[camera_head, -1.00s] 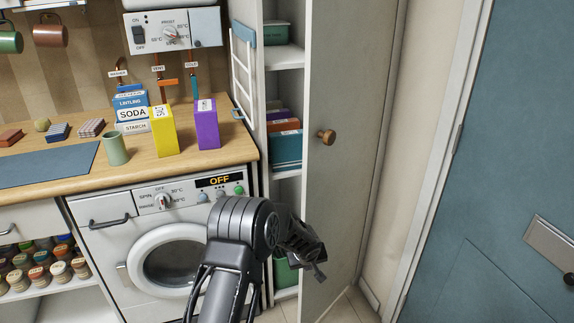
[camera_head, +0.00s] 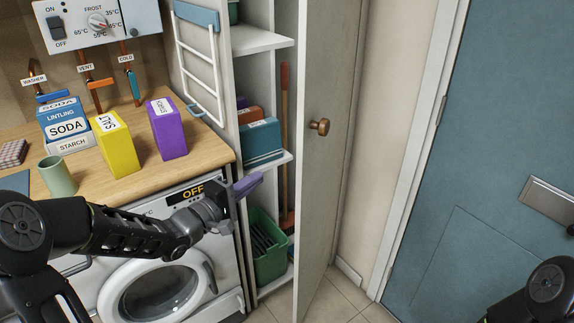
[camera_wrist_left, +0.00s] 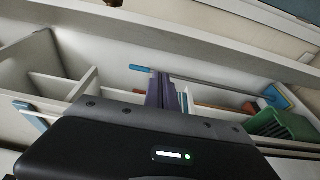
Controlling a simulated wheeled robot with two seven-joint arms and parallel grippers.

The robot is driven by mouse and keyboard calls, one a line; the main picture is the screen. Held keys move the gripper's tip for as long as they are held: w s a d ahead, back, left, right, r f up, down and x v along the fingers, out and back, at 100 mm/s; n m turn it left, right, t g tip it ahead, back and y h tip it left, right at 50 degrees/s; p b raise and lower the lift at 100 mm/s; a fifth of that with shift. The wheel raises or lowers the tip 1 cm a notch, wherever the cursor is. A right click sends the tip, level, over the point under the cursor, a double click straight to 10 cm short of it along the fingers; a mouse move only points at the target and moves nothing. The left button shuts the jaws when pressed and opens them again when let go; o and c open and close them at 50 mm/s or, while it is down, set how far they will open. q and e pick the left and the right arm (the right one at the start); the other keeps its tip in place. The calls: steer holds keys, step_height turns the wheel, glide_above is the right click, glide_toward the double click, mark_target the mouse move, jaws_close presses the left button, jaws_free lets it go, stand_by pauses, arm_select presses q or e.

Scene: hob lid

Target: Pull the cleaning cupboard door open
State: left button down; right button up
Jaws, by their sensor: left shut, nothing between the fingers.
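The tall pale cleaning cupboard door (camera_head: 332,190) stands open, swung out to the right, with a round wooden knob (camera_head: 319,127) on the face turned towards me. The open cupboard's shelves (camera_head: 262,41) show left of it. My left gripper (camera_head: 248,185) reaches in from the left. Its purple fingers are shut and empty, in front of the cupboard opening, left of the door and below the knob. My right gripper is out of view; only part of that arm shows at bottom right.
The cupboard holds boxes or books (camera_head: 261,141), a green bucket (camera_head: 270,262) and a long wooden handle (camera_head: 285,150). A washing machine (camera_head: 140,215) and a worktop with a yellow box (camera_head: 118,145) stand left. A blue door (camera_head: 500,130) is at right. Some tiled floor (camera_head: 340,300) is clear.

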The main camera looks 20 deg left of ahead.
arm_select(q)
steer(key=shift+w, duration=0.1)
steer(key=w+d, duration=0.8)
steer(key=shift+b, duration=0.3)
steer(key=shift+w+d+f, duration=0.1)
steer(key=shift+d, duration=0.05)
stand_by(0.3)
